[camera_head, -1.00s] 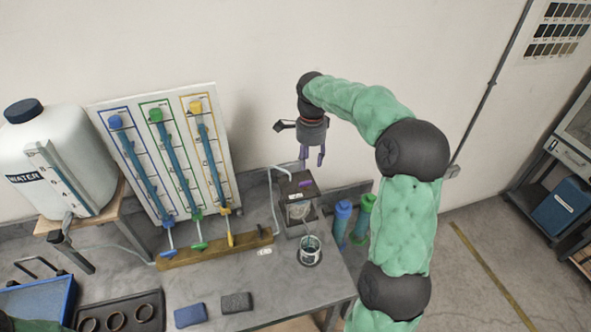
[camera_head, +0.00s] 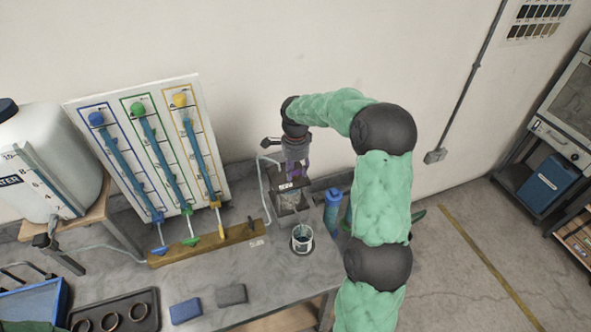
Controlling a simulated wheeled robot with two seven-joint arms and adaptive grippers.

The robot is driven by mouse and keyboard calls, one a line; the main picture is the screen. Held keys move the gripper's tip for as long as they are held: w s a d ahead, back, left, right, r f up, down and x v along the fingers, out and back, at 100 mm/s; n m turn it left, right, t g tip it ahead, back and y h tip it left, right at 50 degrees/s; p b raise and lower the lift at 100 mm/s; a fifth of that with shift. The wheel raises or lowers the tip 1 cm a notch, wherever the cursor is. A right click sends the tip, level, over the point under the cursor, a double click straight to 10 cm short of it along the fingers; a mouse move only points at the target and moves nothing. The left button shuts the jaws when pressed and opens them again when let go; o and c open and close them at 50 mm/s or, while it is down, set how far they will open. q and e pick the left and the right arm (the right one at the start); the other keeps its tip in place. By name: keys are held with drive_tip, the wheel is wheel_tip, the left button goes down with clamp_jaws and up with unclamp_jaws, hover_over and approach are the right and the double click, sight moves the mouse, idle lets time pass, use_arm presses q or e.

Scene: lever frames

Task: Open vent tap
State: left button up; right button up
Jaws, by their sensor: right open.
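No part is clearly marked as the vent tap. Three coloured tap levers, blue (camera_head: 160,251), green (camera_head: 190,242) and yellow (camera_head: 221,231), sit below the tubes on the white panel (camera_head: 207,95). A small dark tap (camera_head: 251,222) stands on the wooden bar (camera_head: 205,247). My left gripper is out of view.
A clear cup (camera_head: 302,239) stands in front of the unit, and a blue bottle (camera_head: 333,212) to its right. A white water tank (camera_head: 50,150) is at the left.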

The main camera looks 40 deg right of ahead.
drive_tip(key=shift+f, duration=0.15)
clamp_jaws()
